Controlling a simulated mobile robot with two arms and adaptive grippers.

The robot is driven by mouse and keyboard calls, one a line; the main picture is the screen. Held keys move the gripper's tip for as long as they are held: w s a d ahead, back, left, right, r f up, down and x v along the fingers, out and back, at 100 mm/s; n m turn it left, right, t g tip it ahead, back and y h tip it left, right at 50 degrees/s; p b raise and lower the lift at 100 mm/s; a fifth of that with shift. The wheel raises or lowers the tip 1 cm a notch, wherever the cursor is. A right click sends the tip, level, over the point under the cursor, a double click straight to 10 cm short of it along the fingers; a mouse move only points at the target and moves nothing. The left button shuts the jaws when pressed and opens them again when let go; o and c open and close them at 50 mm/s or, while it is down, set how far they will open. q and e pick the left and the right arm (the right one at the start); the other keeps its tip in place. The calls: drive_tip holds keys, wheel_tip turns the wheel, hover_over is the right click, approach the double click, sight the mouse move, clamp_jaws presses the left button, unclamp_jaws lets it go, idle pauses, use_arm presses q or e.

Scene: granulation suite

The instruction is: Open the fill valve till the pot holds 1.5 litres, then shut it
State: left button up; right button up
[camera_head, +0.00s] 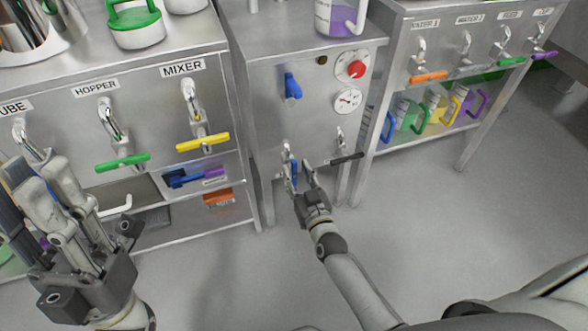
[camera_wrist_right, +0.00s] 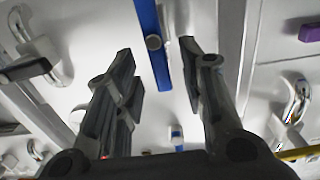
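On the middle steel cabinet (camera_head: 262,120), a low tap has a blue lever (camera_head: 294,174) that hangs roughly upright. My right gripper (camera_head: 300,170) is at this lever. In the right wrist view the blue lever (camera_wrist_right: 149,40) runs between the two spread fingertips (camera_wrist_right: 158,55), with a gap on each side. A tap with a black lever (camera_head: 347,157) is to its right, its lever level. A clear jug with purple liquid (camera_head: 338,22) stands on the cabinet top, cut off by the frame. No fill valve label or litre reading is legible. My left gripper (camera_head: 50,190) is raised at the left.
The cabinet front also has an upper blue handle (camera_head: 292,86), a red knob (camera_head: 357,69) and a gauge (camera_head: 348,101). The left cabinet has HOPPER and MIXER taps with green (camera_head: 122,163) and yellow (camera_head: 203,142) levers. Several jugs (camera_head: 440,110) stand on the right shelf. Floor in front is clear.

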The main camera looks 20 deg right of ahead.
drive_tip(key=shift+w+a+b, duration=0.1)
drive_tip(key=shift+w+b, duration=0.3)
drive_tip(key=shift+w, duration=0.95)
drive_tip(key=shift+c, duration=0.2)
clamp_jaws()
